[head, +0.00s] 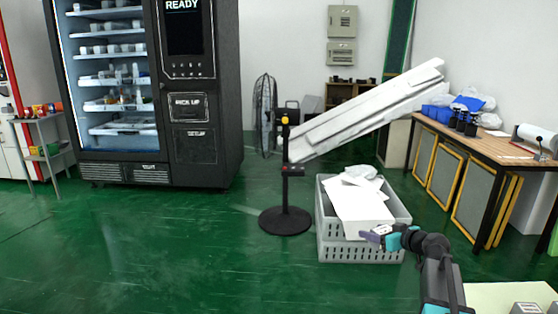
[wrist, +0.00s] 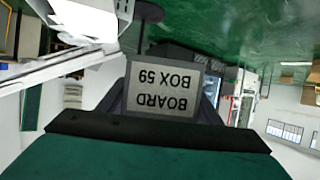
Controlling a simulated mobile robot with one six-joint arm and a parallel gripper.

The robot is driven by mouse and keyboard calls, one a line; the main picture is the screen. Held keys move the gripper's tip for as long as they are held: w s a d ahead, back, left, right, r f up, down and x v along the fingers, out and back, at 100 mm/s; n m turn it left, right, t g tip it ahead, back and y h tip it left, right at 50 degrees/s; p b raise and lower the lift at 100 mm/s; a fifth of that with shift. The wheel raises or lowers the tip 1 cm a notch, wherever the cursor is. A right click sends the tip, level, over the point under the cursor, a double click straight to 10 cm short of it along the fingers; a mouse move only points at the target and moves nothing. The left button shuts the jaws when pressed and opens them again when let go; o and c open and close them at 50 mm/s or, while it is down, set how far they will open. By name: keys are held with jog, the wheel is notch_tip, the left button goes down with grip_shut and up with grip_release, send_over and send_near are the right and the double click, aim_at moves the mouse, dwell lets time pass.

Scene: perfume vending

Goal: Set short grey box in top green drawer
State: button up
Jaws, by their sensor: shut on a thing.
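My gripper (head: 371,236) is stretched out in front of the grey crate in the head view, well above the floor. In the wrist view my gripper (wrist: 166,92) is shut on a short grey box (wrist: 164,90), with dark fingers at its left and right sides. The box face reads "BOARD BOX 59" upside down. In the head view the box is too small to make out clearly. I cannot make out a green drawer in either view.
A grey crate (head: 335,248) with white sheets stands on the green floor. A white chute (head: 365,112) slopes above it from a black stand (head: 285,180). A vending machine (head: 195,130) stands left; a wooden bench (head: 490,145) is right. Grey boxes (head: 526,308) sit on a pale surface lower right.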

jog(key=s+a+r+h, duration=0.1)
jog(key=a+r, duration=0.3)
jog(key=a, duration=0.6)
jog(key=s+a+r, duration=0.1)
jog(key=a+r, duration=0.4)
jog(key=a, duration=0.6)
jog(key=shift+s+d+r+m+t+h, duration=0.15)
jog(key=shift+d+r+m+t+h, duration=0.15)
jog(key=shift+d+m+h, duration=0.45)
jog(key=shift+s+d+r+m+t+h, duration=0.15)
jog(key=shift+s+d+r+m+h, duration=0.1)
jog(key=shift+d+m+h, duration=0.55)
jog(key=shift+s+d+r+m+t+h, duration=0.1)
jog(key=shift+d+r+m+t+h, duration=0.2)
jog(key=shift+d+m+h, duration=0.45)
notch_tip(320, 180, up, 22)
jog(key=p, duration=2.2)
jog(key=shift+a+r, duration=0.15)
